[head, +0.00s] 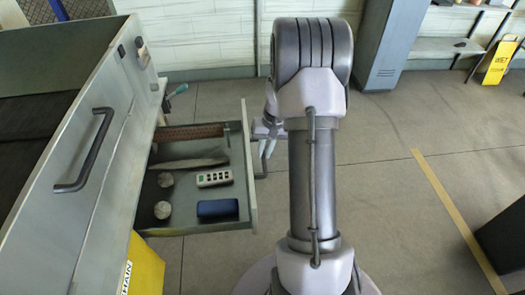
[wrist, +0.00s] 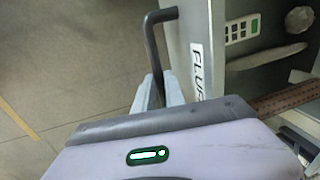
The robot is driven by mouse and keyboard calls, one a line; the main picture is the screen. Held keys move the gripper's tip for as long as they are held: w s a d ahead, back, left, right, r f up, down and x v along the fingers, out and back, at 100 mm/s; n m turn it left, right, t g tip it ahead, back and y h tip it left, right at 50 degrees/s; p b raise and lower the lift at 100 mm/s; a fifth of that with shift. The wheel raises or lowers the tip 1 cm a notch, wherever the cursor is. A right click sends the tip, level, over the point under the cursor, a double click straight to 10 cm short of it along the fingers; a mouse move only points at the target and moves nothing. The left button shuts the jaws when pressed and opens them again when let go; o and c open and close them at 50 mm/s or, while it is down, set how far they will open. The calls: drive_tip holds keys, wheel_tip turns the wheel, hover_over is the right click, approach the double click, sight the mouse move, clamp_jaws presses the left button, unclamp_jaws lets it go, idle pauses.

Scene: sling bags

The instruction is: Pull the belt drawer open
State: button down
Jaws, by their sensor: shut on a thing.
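The drawer (head: 247,175) stands pulled out from the grey cabinet, with its inside in plain view. Its dark handle (head: 262,165) is on the front panel; in the wrist view the handle (wrist: 153,45) runs up from between my fingers and bends at the top. My gripper (head: 268,142) is at the drawer front, partly hidden by my arm. In the wrist view my gripper (wrist: 158,90) is shut on the handle, beside the labelled drawer front (wrist: 195,75).
The drawer holds a blue case (head: 217,208), a grey keypad device (head: 215,178), two round pieces and a brown perforated strip (head: 193,131). A large handle (head: 85,155) juts from the cabinet's upper side. A yellow box (head: 143,268) stands below.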

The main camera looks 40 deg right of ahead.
drive_tip(key=c, duration=1.4)
unclamp_jaws()
wheel_tip(320, 180, up, 17)
drive_tip(key=s+d+p, duration=0.2)
drive_tip(key=p, duration=0.4)
drive_tip(key=shift+d, duration=0.35)
drive_tip(key=shift+w, duration=0.1)
